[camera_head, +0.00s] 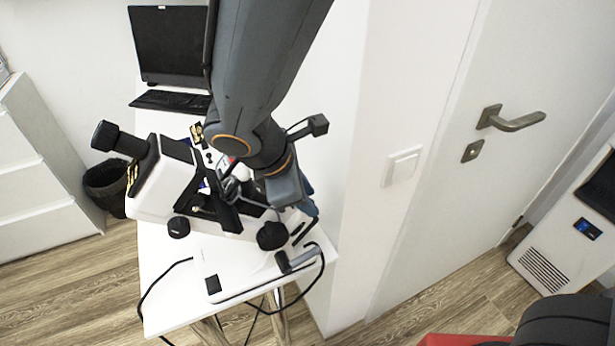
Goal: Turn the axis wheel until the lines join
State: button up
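A white eye-test instrument (152,192) with a black eyepiece (118,139) stands on the white table. A black round knob (179,227) is on its near left side, and a larger one (272,236) is at its near right. I cannot tell for sure which part is the axis wheel, and the lines are not visible. My gripper (232,196) is low over the right half of the instrument, among dark parts. My wrist hides that part of the instrument. I cannot make out whether the fingers are open or touch anything.
A dark monitor (170,45) and keyboard (170,101) are at the table's far end. A black handle (297,260) with a cable is at the near right edge. A wall with a switch (402,167) stands close on the right, then a door (455,60). A bin (106,184) is left.

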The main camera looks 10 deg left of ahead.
grip_shut()
jog(key=shift+s+f+m+t+b, duration=0.15)
jog(key=shift+s+m+t+b, duration=0.2)
jog(key=shift+m+b, duration=0.4)
grip_release()
jog(key=shift+s+d, duration=0.1)
